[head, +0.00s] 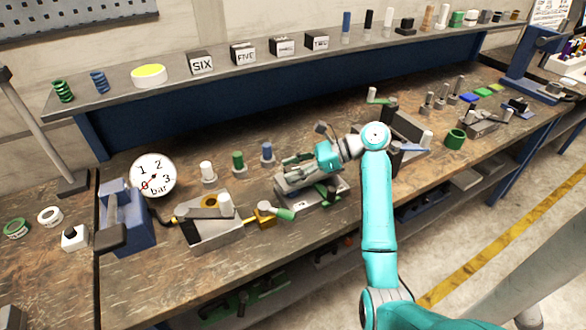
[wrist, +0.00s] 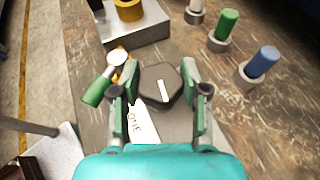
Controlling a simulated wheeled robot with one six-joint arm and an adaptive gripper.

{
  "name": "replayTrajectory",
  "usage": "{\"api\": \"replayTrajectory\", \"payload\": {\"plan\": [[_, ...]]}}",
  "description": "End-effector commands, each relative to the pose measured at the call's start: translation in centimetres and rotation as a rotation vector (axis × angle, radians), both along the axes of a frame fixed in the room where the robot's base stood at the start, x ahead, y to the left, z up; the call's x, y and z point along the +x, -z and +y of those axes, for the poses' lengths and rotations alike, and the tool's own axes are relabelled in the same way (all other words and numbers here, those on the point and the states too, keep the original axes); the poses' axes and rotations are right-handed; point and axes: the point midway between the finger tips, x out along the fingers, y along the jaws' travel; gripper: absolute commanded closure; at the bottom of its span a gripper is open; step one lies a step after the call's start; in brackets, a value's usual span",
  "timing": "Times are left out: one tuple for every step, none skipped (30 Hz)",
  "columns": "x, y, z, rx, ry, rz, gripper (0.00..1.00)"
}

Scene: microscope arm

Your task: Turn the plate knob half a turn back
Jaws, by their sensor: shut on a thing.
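The plate knob (wrist: 153,80) is dark and many-sided with a white index line on top, seen in the wrist view. The line runs nearly along the picture's vertical, tilted slightly. My gripper (wrist: 159,72) has one finger on each side of the knob and is shut on it. In the head view my gripper (head: 290,166) is low over the grey fixture (head: 330,186) at mid-bench, and the knob is hard to make out there.
A green-handled lever on a brass valve (wrist: 98,90) stands close to my left finger in the wrist view. Green (wrist: 226,28) and blue (wrist: 262,62) pegs stand to the right. A pressure gauge (head: 153,175) and blue vise (head: 125,220) are at bench left.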

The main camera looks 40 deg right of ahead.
Motion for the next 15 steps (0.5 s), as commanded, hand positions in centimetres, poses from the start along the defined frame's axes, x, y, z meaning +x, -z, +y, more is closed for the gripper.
{"api": "replayTrajectory", "payload": {"plan": [[-0.01, 0.33, -0.01, 0.003, -0.018, 0.009, 0.90], [-0.02, 0.35, 0.00, 0.002, -0.029, 0.009, 0.90], [-0.03, 0.36, 0.00, 0.002, -0.041, 0.009, 0.90], [-0.01, 0.36, 0.00, 0.002, -0.050, 0.008, 0.90], [-0.02, 0.37, 0.00, 0.002, -0.056, 0.009, 0.90], [-0.03, 0.37, 0.01, 0.002, -0.065, 0.009, 0.90], [-0.04, 0.36, 0.02, 0.002, -0.070, 0.009, 0.90], [-0.05, 0.37, 0.03, 0.002, -0.075, 0.009, 0.90], [-0.06, 0.38, 0.04, 0.002, -0.079, 0.009, 0.90], [-0.05, 0.39, 0.05, 0.002, -0.081, 0.009, 0.90], [-0.05, 0.40, 0.04, 0.002, -0.083, 0.009, 0.90], [-0.06, 0.41, 0.05, 0.003, -0.085, 0.010, 0.90], [-0.06, 0.41, 0.05, 0.003, -0.085, 0.010, 0.90], [-0.07, 0.42, 0.06, 0.003, -0.086, 0.010, 0.90], [-0.07, 0.43, 0.05, 0.003, -0.086, 0.010, 0.90]]}}
